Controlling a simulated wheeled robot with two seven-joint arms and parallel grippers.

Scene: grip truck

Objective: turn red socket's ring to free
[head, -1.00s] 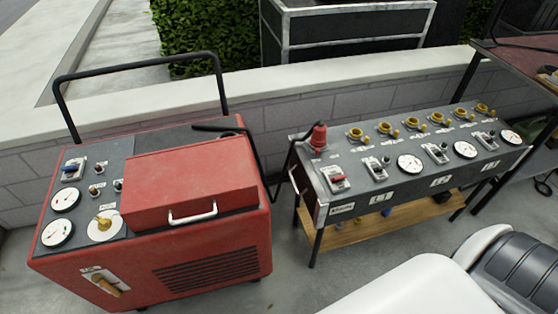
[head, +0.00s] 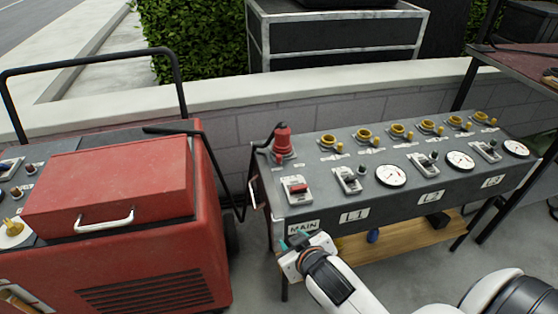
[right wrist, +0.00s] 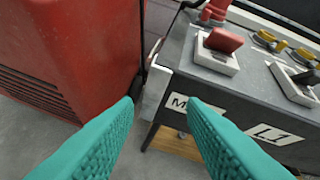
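The red socket (head: 283,142) stands upright at the left back corner of the grey distribution panel (head: 330,205), with a black cable at its side. Its ring appears as a wider red band low on it; its setting is too small to read. In the right wrist view the socket's red lower part (right wrist: 212,14) is cut by the top edge. My right gripper (head: 294,241) is low in front of the panel by the MAIN label. Its teal fingers (right wrist: 162,104) are apart with nothing between them. My left gripper is out of view.
A red generator (head: 150,250) stands left of the panel, with a narrow gap between. A red main switch (head: 297,188) is in front of the socket. Several yellow sockets (head: 397,130) line the panel's back. A low wall (head: 230,125) runs behind.

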